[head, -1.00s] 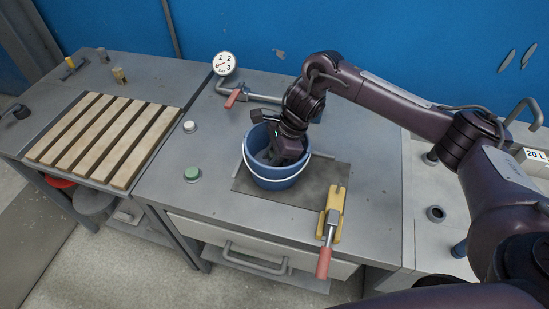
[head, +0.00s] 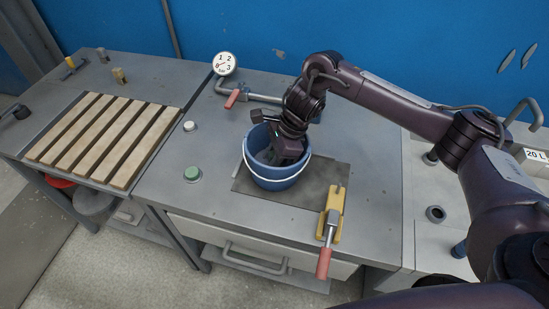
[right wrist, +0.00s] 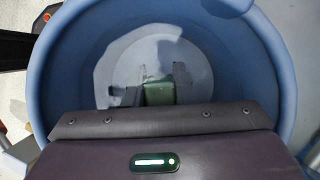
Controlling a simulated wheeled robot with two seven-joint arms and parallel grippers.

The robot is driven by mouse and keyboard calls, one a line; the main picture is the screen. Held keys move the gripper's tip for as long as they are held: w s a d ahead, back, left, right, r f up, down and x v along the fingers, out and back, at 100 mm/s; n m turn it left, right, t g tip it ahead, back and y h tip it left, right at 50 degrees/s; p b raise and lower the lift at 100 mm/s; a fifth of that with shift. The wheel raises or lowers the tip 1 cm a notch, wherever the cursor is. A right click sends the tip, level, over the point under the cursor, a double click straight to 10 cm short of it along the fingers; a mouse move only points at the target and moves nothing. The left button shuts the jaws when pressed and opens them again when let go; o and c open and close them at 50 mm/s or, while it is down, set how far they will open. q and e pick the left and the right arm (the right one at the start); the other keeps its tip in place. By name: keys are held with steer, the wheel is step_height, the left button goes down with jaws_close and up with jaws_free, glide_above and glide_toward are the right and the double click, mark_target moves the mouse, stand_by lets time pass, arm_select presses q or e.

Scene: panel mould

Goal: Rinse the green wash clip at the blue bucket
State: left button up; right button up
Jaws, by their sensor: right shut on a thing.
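The blue bucket (head: 272,180) stands upright on a dark mat on the bench, its white handle lying along the front. My right gripper (head: 284,152) reaches down inside the bucket from above, its fingertips hidden by the wall in the head view. In the right wrist view, the bucket's rim (right wrist: 48,75) surrounds the gripper. There the green wash clip (right wrist: 160,93) sits between the two fingers, which are shut on it, over the pale bottom area. The clip's lower part is hidden by my gripper body. My left gripper is not in view.
A gauge (head: 224,64) and a pipe with a red lever (head: 234,98) stand behind. Green (head: 192,174) and white (head: 189,126) buttons and a slatted wooden rack (head: 105,140) are left.

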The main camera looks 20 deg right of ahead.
steer(key=shift+r+p, duration=2.3)
steer(key=shift+r, duration=2.3)
steer(key=shift+r+p, duration=2.1)
steer(key=shift+r, duration=0.55)
step_height(320, 180, up, 4)
steer(key=p, duration=0.3)
glide_above(272, 154)
steer(key=shift+f, duration=0.1)
